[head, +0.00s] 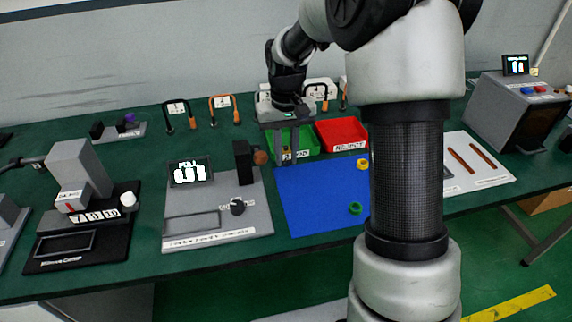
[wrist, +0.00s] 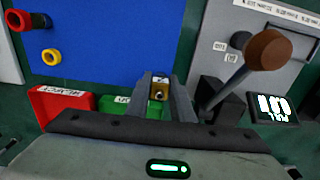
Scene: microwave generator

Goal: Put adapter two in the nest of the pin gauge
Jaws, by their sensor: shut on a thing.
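My gripper (head: 286,156) is shut on a small brass-coloured adapter with a dark centre. In the wrist view the adapter (wrist: 158,91) sits between the fingertips of my gripper (wrist: 160,84). In the head view it is near the far left edge of the blue mat, in front of the green bin. Its number cannot be read. The pin gauge cannot be told for sure; a black-based instrument (head: 118,240) with a grey head and a framed recess (head: 65,245) stands at the left, well away from my gripper.
A grey pull tester (head: 215,236) with a display and knob stands between that instrument and the blue mat (head: 310,215). Green (head: 307,142) and red (head: 343,133) bins stand behind.

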